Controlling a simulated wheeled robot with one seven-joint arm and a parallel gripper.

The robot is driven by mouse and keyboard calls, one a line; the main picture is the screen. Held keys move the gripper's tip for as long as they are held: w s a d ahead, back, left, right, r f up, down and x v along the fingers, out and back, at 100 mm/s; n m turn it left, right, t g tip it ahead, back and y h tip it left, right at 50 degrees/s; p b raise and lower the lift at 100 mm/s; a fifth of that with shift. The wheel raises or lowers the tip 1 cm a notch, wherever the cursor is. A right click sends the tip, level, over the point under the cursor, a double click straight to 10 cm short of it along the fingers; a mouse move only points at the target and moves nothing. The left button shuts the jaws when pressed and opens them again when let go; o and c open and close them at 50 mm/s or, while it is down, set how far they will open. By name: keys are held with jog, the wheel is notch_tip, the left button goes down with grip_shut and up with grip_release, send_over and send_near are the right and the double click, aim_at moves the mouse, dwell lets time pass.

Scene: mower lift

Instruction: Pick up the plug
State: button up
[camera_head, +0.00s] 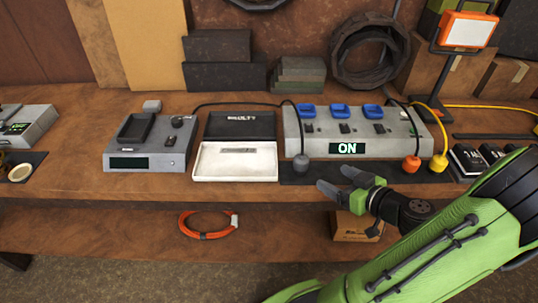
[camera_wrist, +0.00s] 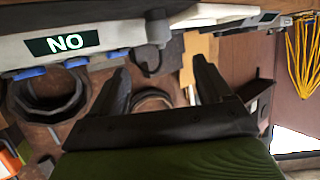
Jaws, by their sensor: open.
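In the upside-down wrist view, the grey plug (camera_wrist: 158,31) is beyond the gap between my fingertips (camera_wrist: 160,67).
A grey charger (camera_head: 150,146) and an open white-lined box (camera_head: 235,161) stand left of the strip, whose display reads ON. Black battery blocks (camera_head: 468,160) lie at the right. An orange cable coil (camera_head: 208,224) lies on the lower shelf.

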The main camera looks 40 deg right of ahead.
aim_at(307, 163)
jog(key=x, duration=0.9)
jog(key=shift+w+d+f+b, duration=0.1)
jog(key=shift+w+d+b, duration=0.1)
jog(key=shift+w+b, duration=0.1)
jog(key=x, duration=0.5)
jog(key=shift+w+a+f, duration=0.1)
jog(key=shift+w+f, duration=0.1)
jog(key=shift+f, duration=0.05)
jog(key=shift+r, duration=0.1)
jog(key=c, duration=1.1)
